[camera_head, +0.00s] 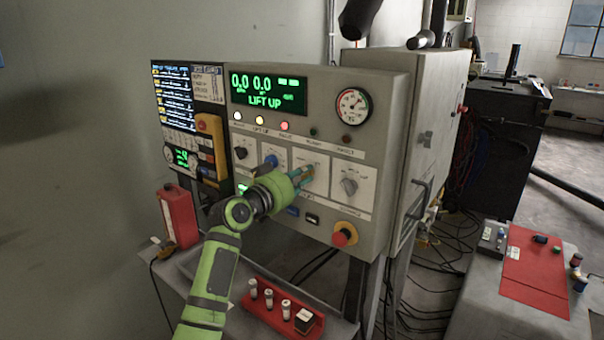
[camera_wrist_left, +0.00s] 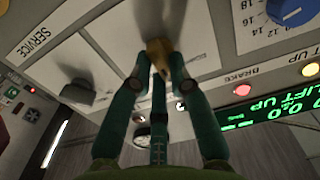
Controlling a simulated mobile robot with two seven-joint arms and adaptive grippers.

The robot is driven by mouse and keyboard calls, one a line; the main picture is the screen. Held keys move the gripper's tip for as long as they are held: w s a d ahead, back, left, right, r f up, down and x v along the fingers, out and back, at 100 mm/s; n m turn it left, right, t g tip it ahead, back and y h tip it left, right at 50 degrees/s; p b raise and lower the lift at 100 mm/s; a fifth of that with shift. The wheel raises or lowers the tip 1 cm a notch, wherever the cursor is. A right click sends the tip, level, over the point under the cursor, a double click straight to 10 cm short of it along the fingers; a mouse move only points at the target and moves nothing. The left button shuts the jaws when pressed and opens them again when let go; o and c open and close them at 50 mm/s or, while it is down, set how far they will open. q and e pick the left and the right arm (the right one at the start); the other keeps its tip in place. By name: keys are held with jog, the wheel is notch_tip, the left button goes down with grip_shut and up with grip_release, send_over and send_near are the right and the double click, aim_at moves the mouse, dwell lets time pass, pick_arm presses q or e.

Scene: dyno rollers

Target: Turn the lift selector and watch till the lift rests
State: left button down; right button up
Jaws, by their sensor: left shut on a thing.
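The control panel (camera_head: 320,220) is a grey box with a green display (camera_head: 268,92) reading 0.0 0.0 and LIFT UP. My left gripper (camera_head: 304,173) is at the middle of the panel's knob row, between a blue knob (camera_head: 268,162) and a dark knob (camera_head: 348,187). In the left wrist view the gripper (camera_wrist_left: 158,68) is shut on a small brass-coloured selector knob (camera_wrist_left: 157,47). The fingers hide part of it, and its label cannot be read. My right gripper is not in view.
A red emergency button (camera_head: 344,234) sits low on the panel. A round gauge (camera_head: 353,106) is at its upper right. Below stands a red tray (camera_head: 262,312) with small parts. A red cloth (camera_head: 535,270) lies on the right bench. Cables cover the floor.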

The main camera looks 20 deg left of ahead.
pick_arm(q)
jog(key=shift+a+n+p, duration=0.2)
jog(key=shift+n+p, duration=1.25)
jog(key=shift+n, duration=2.35)
jog(key=c, duration=1.1)
grip_release()
jog(key=shift+c, duration=0.2)
jog(key=shift+w, duration=0.1)
jog(key=v, duration=1.2)
